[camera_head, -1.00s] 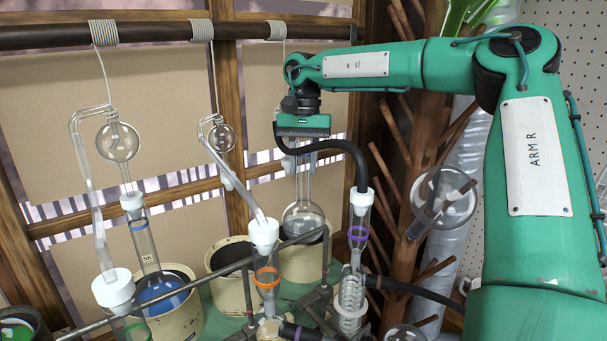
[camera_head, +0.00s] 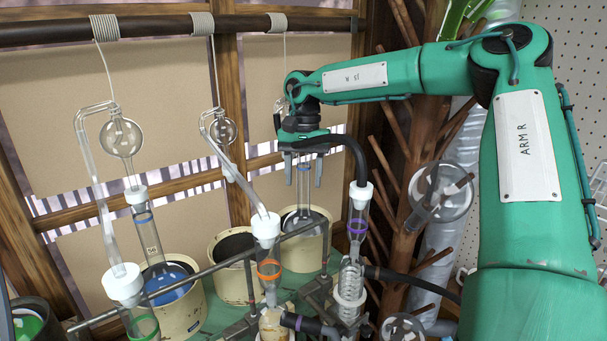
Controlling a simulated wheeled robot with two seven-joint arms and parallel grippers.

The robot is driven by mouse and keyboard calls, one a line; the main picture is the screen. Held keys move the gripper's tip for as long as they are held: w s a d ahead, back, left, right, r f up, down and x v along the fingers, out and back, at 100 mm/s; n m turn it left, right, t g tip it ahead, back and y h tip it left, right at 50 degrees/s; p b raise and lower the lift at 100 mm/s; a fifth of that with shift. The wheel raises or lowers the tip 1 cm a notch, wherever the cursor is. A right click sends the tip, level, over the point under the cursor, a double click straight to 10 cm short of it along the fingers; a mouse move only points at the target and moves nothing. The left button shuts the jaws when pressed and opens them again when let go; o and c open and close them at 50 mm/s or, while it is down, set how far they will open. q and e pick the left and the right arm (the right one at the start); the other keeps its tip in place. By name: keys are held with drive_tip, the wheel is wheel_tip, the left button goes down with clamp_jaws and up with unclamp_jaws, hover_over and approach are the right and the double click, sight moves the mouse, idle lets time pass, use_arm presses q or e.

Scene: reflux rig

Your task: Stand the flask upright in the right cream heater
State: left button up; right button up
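The clear glass flask (camera_head: 304,201) stands roughly upright with its round body down in the right cream heater (camera_head: 303,260), at the back right of the rig. Its lower body is hidden by the heater wall and a grey rod in front. My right gripper (camera_head: 304,178) is above the heater, pointing down. Its two fingers are spread on either side of the flask's neck, with visible gaps. The top of the neck is hidden beneath the gripper body. My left gripper is not in view.
A middle cream heater (camera_head: 231,280) looks empty. A left cream heater (camera_head: 180,315) holds a flask with blue liquid. Glass condensers, a grey rod (camera_head: 215,262) and a black hose (camera_head: 405,281) crowd the front. A brown branched rack (camera_head: 412,215) stands right of the gripper.

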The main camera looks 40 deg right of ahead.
drive_tip(key=shift+r, duration=0.35)
wheel_tip(320, 180, up, 12)
drive_tip(key=w+d+b, duration=0.1)
drive_tip(key=b, duration=0.3)
drive_tip(key=shift+d+f, duration=0.2)
